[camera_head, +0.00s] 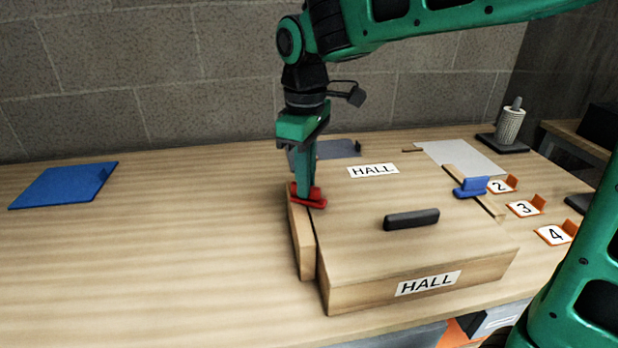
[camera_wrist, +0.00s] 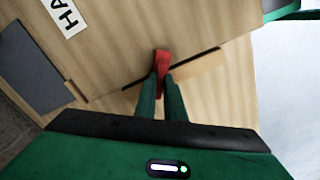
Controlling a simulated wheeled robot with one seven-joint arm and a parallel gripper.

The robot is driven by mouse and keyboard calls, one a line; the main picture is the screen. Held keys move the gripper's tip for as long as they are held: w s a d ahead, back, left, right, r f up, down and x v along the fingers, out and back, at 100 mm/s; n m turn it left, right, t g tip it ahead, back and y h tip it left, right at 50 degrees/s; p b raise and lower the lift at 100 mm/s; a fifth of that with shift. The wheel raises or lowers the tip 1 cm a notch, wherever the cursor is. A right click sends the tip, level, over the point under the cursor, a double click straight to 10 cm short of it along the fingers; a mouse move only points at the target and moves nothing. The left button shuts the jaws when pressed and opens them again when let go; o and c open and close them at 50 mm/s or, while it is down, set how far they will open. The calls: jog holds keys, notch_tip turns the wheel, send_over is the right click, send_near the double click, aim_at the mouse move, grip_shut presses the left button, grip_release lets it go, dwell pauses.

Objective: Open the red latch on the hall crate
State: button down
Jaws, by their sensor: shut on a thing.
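The hall crate (camera_head: 350,230) is a wooden box with HALL labels on its lid and front. Its red latch (camera_head: 309,195) sits at the left edge of the lid, across the seam with the side strip. My gripper (camera_head: 306,187) points down at the latch from above. In the wrist view, my gripper (camera_wrist: 166,82) has its two fingers closed around the red latch (camera_wrist: 162,62). The fingers hide part of the latch. A blue latch (camera_head: 471,187) is on the crate's right side. A black handle (camera_head: 411,219) lies on the lid.
A blue panel (camera_head: 65,184) lies flat at the left. A grey panel (camera_head: 335,150) lies behind the crate. Orange number holders (camera_head: 525,207) stand at the right. A pale spool (camera_head: 510,124) stands on a dark base at the back right.

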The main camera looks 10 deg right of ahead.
jog(key=m, duration=0.4)
jog(key=shift+s+a+r+m, duration=0.1)
jog(key=shift+a+m, duration=0.2)
jog(key=shift+a, duration=0.05)
jog(key=shift+s+a+m, duration=0.1)
jog(key=shift+a+m, duration=0.05)
jog(key=shift+m, duration=1)
jog(key=shift+a+m, duration=0.15)
jog(key=shift+m, duration=1)
jog(key=c, duration=1.8)
grip_release()
jog(key=shift+s, duration=0.1)
jog(key=shift+c, duration=0.2)
notch_tip(320, 180, up, 11)
jog(key=shift+f, duration=0.2)
